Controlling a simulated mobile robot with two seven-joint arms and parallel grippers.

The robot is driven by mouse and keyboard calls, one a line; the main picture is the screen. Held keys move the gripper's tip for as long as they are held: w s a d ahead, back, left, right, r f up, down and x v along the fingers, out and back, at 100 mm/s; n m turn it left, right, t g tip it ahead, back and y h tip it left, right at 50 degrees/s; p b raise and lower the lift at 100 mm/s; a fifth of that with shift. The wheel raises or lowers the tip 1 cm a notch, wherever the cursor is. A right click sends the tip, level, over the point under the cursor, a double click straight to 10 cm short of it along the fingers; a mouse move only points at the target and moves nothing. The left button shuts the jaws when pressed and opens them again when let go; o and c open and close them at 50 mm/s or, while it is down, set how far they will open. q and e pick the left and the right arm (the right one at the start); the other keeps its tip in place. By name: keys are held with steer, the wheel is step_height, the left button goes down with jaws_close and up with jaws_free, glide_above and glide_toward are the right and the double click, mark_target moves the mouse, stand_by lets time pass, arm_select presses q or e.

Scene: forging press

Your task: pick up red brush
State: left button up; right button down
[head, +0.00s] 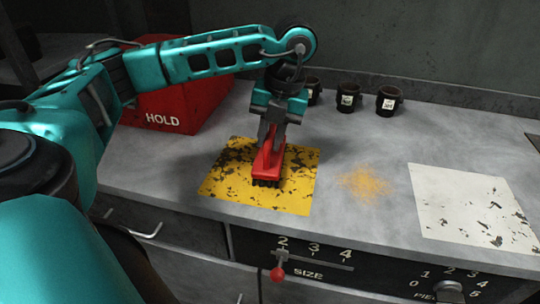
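The red brush (269,163) is on the yellow worn square (231,184) on the grey worktop, with its dark bristles toward the front. My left gripper (271,143) is directly over the brush, pointing down, with its grey fingers on either side of the red handle. The fingers hide part of the handle, and I cannot tell whether they press on it or stand slightly open around it. My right gripper is not in view.
A red box marked HOLD (178,108) stands behind my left arm. Several black labelled cups, including one at the right (388,98), stand along the back wall. Orange powder (363,184) and a white worn square (470,205) lie to the right. A red-knobbed SIZE lever (277,273) is on the front panel.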

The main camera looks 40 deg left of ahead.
arm_select(q)
steer(key=shift+f, duration=0.4)
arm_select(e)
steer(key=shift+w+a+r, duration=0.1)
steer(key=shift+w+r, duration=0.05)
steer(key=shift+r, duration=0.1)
arm_select(q)
jaws_close()
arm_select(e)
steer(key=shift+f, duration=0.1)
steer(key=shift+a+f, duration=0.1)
